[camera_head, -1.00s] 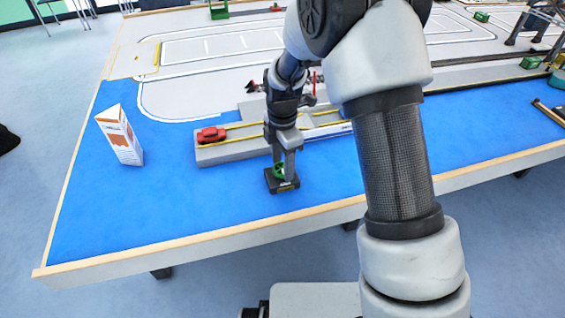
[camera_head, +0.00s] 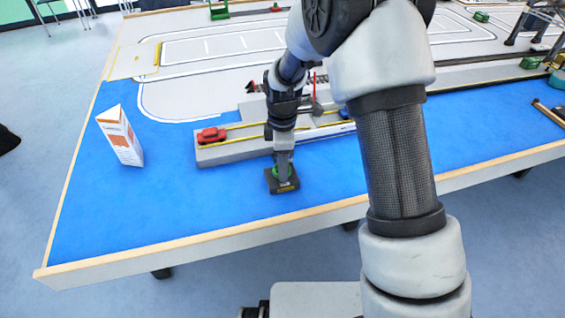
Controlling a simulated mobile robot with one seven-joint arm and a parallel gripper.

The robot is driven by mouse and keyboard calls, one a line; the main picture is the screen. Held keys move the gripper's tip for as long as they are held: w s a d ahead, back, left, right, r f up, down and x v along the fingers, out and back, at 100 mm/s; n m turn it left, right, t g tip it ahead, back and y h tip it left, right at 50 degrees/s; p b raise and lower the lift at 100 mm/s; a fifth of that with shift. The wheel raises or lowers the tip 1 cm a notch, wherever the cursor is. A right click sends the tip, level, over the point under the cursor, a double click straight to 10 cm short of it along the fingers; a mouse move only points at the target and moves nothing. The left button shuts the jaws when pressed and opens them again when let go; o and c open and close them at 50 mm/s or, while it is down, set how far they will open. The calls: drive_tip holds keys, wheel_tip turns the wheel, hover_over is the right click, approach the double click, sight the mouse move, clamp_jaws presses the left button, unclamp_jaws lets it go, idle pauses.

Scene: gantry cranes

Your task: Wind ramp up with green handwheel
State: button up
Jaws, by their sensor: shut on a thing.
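The green handwheel (camera_head: 275,171) sits on a small dark base (camera_head: 284,186) on the blue part of the table. My gripper (camera_head: 283,168) points down over it and is shut on it, hiding most of the wheel. The grey ramp block (camera_head: 222,152) with yellow edge lines lies just behind the base. A red car (camera_head: 210,135) stands on its left end and a blue car (camera_head: 345,113) shows toward its right. My gripper and wrist hide the ramp's middle, and I cannot tell how far the ramp is raised.
A white and orange carton (camera_head: 121,137) stands on the blue surface at left. A green crane part (camera_head: 219,10) stands at the back.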

drive_tip(key=m, duration=0.5)
drive_tip(key=shift+m, duration=0.3)
drive_tip(key=m, duration=0.4)
drive_tip(key=m+p, duration=0.1)
drive_tip(key=m, duration=0.4)
drive_tip(key=shift+a, duration=0.1)
drive_tip(key=m, duration=0.5)
drive_tip(key=shift+s+p, duration=0.1)
drive_tip(key=shift+p, duration=0.3)
drive_tip(key=m+p, duration=0.1)
drive_tip(key=m, duration=0.4)
drive_tip(key=shift+a+r, duration=0.1)
drive_tip(key=m+p, duration=0.2)
drive_tip(key=m, duration=0.3)
drive_tip(key=shift+m, duration=0.3)
drive_tip(key=m+p, duration=0.2)
drive_tip(key=m, duration=0.2)
drive_tip(key=shift+m+p, duration=1.2)
drive_tip(key=shift+m, duration=1.2)
